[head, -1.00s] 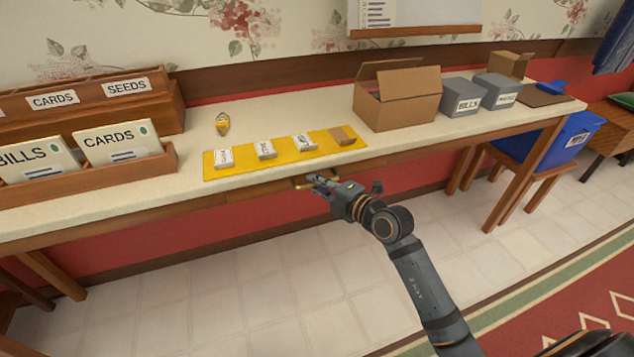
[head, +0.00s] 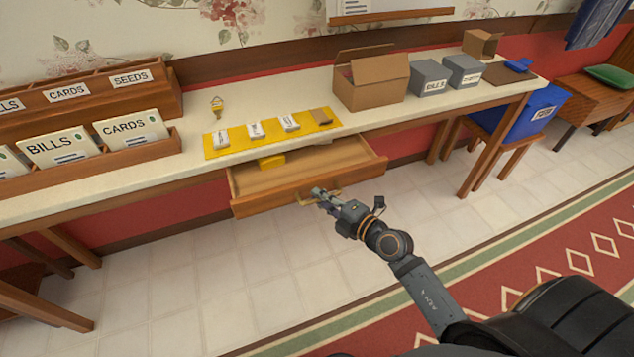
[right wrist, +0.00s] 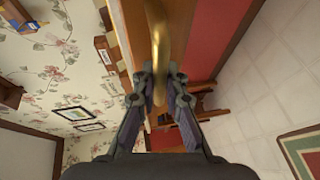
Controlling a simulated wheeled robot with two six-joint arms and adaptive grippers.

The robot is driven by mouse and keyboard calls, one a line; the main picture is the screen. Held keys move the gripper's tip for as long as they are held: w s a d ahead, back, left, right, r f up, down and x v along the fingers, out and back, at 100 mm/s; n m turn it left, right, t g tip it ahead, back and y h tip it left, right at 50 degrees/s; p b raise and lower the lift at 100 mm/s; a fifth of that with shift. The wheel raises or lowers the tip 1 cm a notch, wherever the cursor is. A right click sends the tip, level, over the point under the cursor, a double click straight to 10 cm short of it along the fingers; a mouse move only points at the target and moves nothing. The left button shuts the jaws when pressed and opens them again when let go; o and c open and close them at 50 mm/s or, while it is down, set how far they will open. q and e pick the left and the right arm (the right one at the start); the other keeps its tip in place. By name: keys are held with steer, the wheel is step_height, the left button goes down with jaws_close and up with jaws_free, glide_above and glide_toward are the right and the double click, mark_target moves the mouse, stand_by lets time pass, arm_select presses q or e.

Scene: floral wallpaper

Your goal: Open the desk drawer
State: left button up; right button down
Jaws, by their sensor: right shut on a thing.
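The wooden desk drawer (head: 282,193) is pulled out from under the pale desk top (head: 180,150), with its inside showing. A yellow item (head: 271,161) lies inside near the back. My right gripper (head: 318,194) is at the brass handle (head: 305,200) on the drawer front and is shut on it. In the right wrist view the brass handle (right wrist: 158,45) runs between the two fingers (right wrist: 160,75). The left gripper is in no view.
On the desk stand labelled card racks (head: 90,145), a yellow mat (head: 270,133) with small labelled blocks, an open cardboard box (head: 378,92) and grey boxes (head: 430,78). A blue bin (head: 520,115) is at the right. The tiled floor (head: 200,265) before the drawer is clear.

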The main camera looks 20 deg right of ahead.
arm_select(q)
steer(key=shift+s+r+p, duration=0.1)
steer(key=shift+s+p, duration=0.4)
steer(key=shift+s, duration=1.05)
arm_select(e)
steer(key=shift+s+d, duration=0.1)
steer(key=shift+s, duration=2.2)
steer(key=c, duration=1.7)
jaws_free()
steer(key=shift+o, duration=0.2)
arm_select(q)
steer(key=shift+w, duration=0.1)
arm_select(e)
steer(key=shift+r, duration=0.1)
